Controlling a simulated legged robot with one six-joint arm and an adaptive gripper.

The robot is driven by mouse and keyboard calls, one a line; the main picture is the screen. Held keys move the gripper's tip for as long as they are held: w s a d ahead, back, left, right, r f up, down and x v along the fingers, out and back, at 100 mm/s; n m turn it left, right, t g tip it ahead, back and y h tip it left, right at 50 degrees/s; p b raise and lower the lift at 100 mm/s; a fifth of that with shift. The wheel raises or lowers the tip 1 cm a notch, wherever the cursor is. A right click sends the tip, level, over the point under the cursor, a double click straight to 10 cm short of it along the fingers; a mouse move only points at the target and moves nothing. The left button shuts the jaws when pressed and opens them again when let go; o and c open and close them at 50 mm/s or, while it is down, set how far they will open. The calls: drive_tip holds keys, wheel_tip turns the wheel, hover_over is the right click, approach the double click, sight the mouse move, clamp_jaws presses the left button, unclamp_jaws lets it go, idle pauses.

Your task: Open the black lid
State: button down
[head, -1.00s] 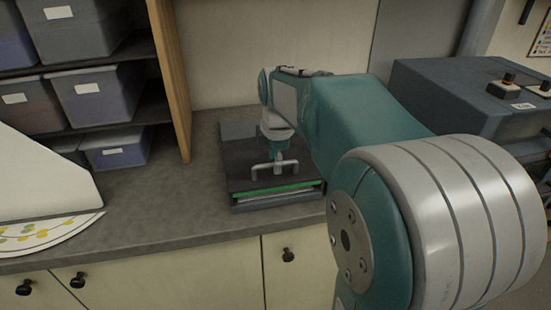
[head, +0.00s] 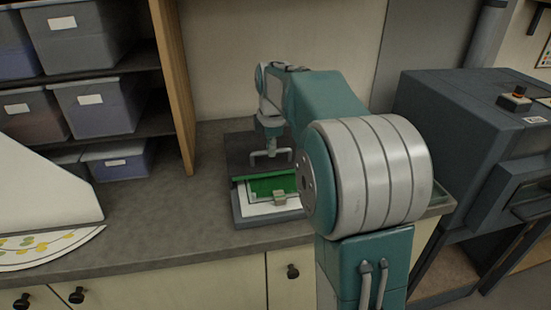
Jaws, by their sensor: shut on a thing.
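The black lid (head: 240,158) belongs to a low dark box (head: 240,217) on the grey counter. The lid sits toward the back, and the front of the box is uncovered. A green strip (head: 262,178) runs along the lid's front edge. My gripper (head: 271,155) is over the lid, shut on its light grey handle; the fingertips are small and hard to make out. Inside the open front are a green panel (head: 262,188), a white surface (head: 255,208) and a small beige block (head: 279,198). My arm hides the box's right side.
A shelf with grey bins (head: 100,105) and a wooden side panel (head: 172,90) stands left. A dark grey machine (head: 460,120) stands right. The counter left of the box is clear.

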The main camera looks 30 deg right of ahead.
drive_tip(key=w, duration=0.2)
drive_tip(key=w+d, duration=0.1)
drive_tip(key=w, duration=0.3)
drive_tip(key=shift+w+d+f, duration=0.1)
drive_tip(key=shift+d, duration=0.3)
drive_tip(key=c, duration=0.7)
unclamp_jaws()
drive_tip(key=r, duration=0.4)
drive_tip(key=s+r, duration=0.1)
drive_tip(key=r, duration=0.2)
drive_tip(key=s+r, duration=0.1)
drive_tip(key=r, duration=0.3)
drive_tip(key=shift+s+a+r, duration=0.1)
drive_tip(key=shift+a+r, duration=0.25)
